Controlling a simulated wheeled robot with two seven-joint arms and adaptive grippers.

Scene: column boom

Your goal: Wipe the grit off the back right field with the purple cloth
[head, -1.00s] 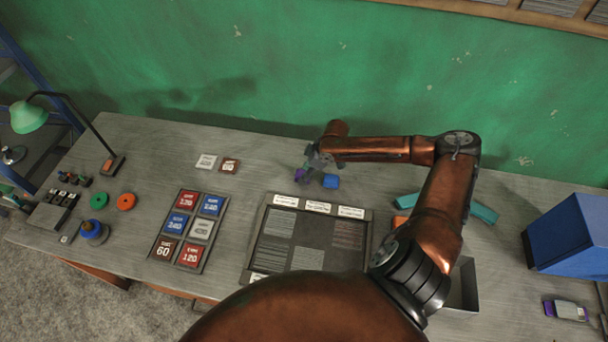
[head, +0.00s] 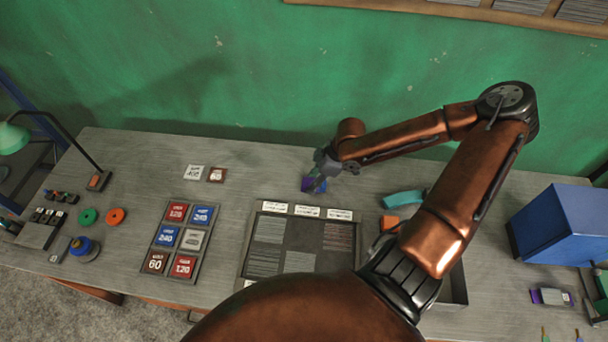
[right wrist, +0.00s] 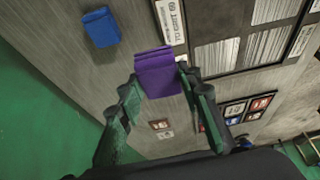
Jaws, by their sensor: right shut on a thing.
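The purple cloth (head: 307,184) is between the fingers of my right gripper (head: 319,178), behind the board. In the right wrist view the folded purple cloth (right wrist: 158,72) sits between the fingertips of the gripper (right wrist: 160,82), which is shut on it. The dark framed board (head: 300,263) lies on the bench, with white labels along its back edge and fields below them. The back right field (head: 339,237) shows reddish streaks; other fields have grey ones. The cloth is apart from that field. My left gripper is not in view.
A blue folded cloth (right wrist: 101,27) lies near the purple one. A tile tray (head: 178,240) is left of the board. An orange block (head: 389,222), a teal piece (head: 404,198) and a blue bin (head: 563,225) stand right. A green wall closes the back.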

